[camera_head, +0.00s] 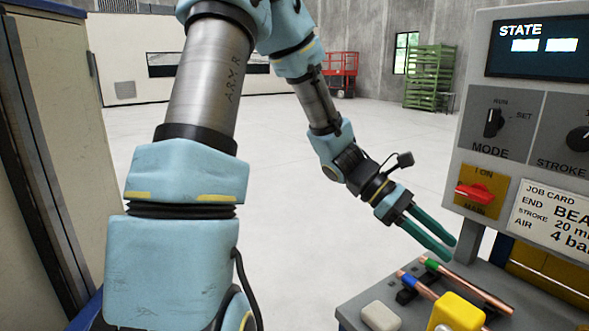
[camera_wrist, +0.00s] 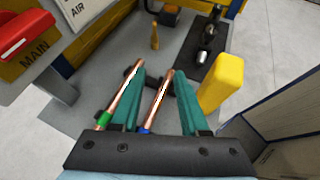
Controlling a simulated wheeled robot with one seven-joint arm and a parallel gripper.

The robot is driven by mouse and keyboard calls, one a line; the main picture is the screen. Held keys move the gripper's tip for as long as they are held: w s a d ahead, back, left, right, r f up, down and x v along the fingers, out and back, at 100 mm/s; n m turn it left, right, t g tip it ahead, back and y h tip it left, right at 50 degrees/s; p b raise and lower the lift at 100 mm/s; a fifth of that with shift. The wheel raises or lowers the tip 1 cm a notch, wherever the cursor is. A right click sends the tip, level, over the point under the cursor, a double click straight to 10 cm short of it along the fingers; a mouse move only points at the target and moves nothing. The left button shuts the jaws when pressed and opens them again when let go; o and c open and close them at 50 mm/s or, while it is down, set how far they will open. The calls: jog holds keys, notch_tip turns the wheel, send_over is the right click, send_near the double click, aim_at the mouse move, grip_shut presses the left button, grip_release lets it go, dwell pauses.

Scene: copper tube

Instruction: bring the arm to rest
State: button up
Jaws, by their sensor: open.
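My gripper (camera_head: 449,250) has two green fingers and hangs over the back of the grey bench, pointing down and to the right. In the wrist view my gripper (camera_wrist: 159,75) is open, with its fingers apart and nothing held. A copper tube with a green band (camera_head: 470,284) and one with a blue band (camera_head: 417,285) lie on a dark rest on the bench, below the fingers. The wrist view shows the green-banded tube (camera_wrist: 122,96) by the left finger and the blue-banded tube (camera_wrist: 157,101) between the fingers in the picture.
A control panel (camera_head: 500,160) with a red main switch (camera_head: 474,193) stands close at the right. A yellow block (camera_head: 457,312) and a pale block (camera_head: 381,316) are on the bench (camera_head: 355,304). A tall cabinet (camera_head: 65,130) stands at the left. The floor between is clear.

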jog(key=a+f+m+y+b, duration=0.1)
jog(key=a+f, duration=0.1)
jog(key=a, duration=0.1)
jog(key=w+a+f+m+t+y, duration=0.1)
jog(key=a+f, duration=0.2)
jog(key=a+f+m+t+y+b, duration=0.1)
jog(key=a+f, duration=0.1)
jog(key=a, duration=0.1)
jog(key=shift+w+f+b, duration=0.15)
jog(key=shift+w+b, duration=0.1)
jog(key=shift+b, duration=0.1)
jog(key=w+a+f+m+t+y+b, duration=0.1)
jog(key=a+f+m+t+y+b, duration=0.1)
jog(key=a, duration=0.5)
jog(key=w+a+f+m+t+y+b, duration=0.2)
jog(key=a+m, duration=0.1)
jog(key=a, duration=0.5)
jog(key=w+a+f+m+t+y+b, duration=0.2)
jog(key=a+m, duration=0.1)
jog(key=a, duration=0.5)
jog(key=shift+f+t+y, duration=0.25)
jog(key=shift+t+y, duration=0.15)
jog(key=shift+s+a, duration=0.1)
